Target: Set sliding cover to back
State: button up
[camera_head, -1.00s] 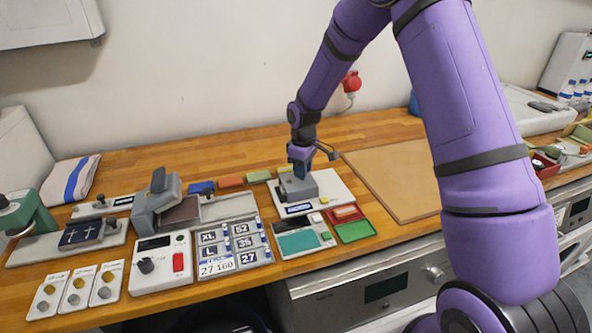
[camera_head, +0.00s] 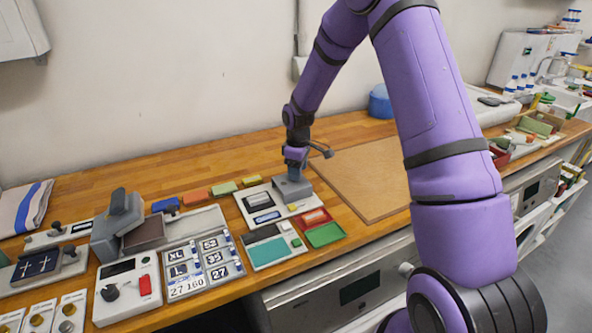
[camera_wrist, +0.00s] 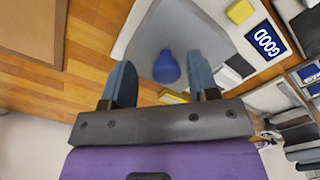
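The sliding cover (camera_head: 292,188) is a grey block at the right end of its pale base plate (camera_head: 247,208). A dark window shows uncovered on the plate to its left. In the wrist view the grey cover (camera_wrist: 190,25) carries a round blue knob (camera_wrist: 166,68). My gripper (camera_wrist: 159,85) is open, with its two blue-grey fingers on either side of the knob and gaps visible on both sides. In the head view my gripper (camera_head: 294,165) is right above the cover; the knob is hidden there.
A red tray (camera_head: 313,217) and a green tray (camera_head: 325,235) sit in front. A brown board (camera_head: 365,180) lies to the right. Coloured blocks (camera_head: 197,195) stand at the back left.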

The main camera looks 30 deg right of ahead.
jog(key=shift+a+r, duration=0.1)
notch_tip(320, 180, up, 11)
jog(key=shift+f, duration=0.2)
dwell(0.4)
dwell(0.4)
jog(key=s+a+r+m+t, duration=0.1)
jog(key=s+a+r+m, duration=0.1)
jog(key=s+r, duration=0.7)
jog(key=s+a+r+m+t, duration=0.1)
jog(key=s+a+r+m, duration=0.1)
jog(key=s+r, duration=0.65)
jog(key=s+r+m+t, duration=0.1)
jog(key=s+r+m, duration=0.1)
jog(key=s, duration=0.8)
jog(key=s+a+r+m+t, duration=0.1)
jog(key=s+m+t, duration=0.1)
jog(key=s, duration=0.8)
jog(key=shift+s+r+m, duration=0.15)
jog(key=shift+r+m, duration=0.2)
jog(key=shift+m, duration=0.15)
